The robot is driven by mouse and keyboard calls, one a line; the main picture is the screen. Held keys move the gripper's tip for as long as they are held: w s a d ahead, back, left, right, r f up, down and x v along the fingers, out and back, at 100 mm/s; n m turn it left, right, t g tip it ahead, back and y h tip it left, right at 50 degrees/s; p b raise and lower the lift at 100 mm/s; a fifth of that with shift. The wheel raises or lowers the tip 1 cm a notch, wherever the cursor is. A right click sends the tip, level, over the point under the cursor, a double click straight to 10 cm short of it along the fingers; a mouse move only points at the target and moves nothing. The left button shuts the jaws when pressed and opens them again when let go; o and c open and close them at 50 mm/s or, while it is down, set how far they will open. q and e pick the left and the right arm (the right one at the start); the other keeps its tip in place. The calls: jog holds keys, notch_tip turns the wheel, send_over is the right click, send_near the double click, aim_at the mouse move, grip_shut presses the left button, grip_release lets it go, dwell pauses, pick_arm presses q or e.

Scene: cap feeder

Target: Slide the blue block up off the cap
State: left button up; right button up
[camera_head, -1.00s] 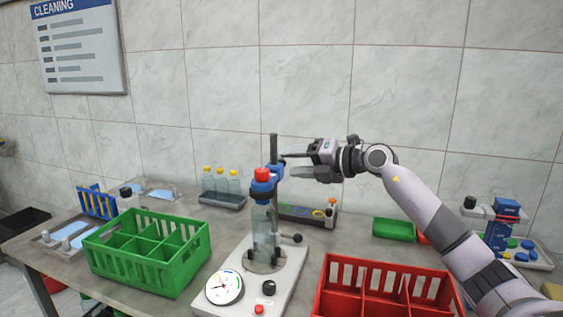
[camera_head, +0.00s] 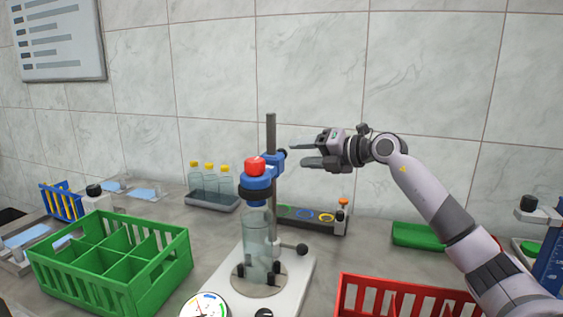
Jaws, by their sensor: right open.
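The blue block (camera_head: 258,183) is a ring-like clamp on a dark upright post (camera_head: 271,130). A red cap (camera_head: 255,166) shows at the top of the block. A clear bottle (camera_head: 257,245) stands upright below it on the white stand base (camera_head: 292,277). Whether the block touches the bottle's neck I cannot tell. My right gripper (camera_head: 297,155) is open and empty, just right of the post, with its fingers pointing left at about the height of the red cap. My left gripper is not in view.
A green divided crate (camera_head: 70,277) stands at left, a red crate (camera_head: 400,282) at front right. A tray of yellow-capped bottles (camera_head: 213,203) is behind. A dark tray with coloured rings (camera_head: 300,224) and a green bin (camera_head: 420,241) lie to the right.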

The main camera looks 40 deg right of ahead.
aim_at(285, 150)
jog(key=p+x, duration=0.1)
jog(key=x, duration=0.5)
jog(key=shift+w+p, duration=0.15)
jog(key=shift+p, duration=0.25)
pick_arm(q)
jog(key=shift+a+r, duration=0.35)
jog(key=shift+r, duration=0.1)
pick_arm(e)
jog(key=shift+w+a+f, duration=0.1)
jog(key=shift+w+f, duration=0.1)
jog(key=shift+w, duration=0.3)
grip_shut()
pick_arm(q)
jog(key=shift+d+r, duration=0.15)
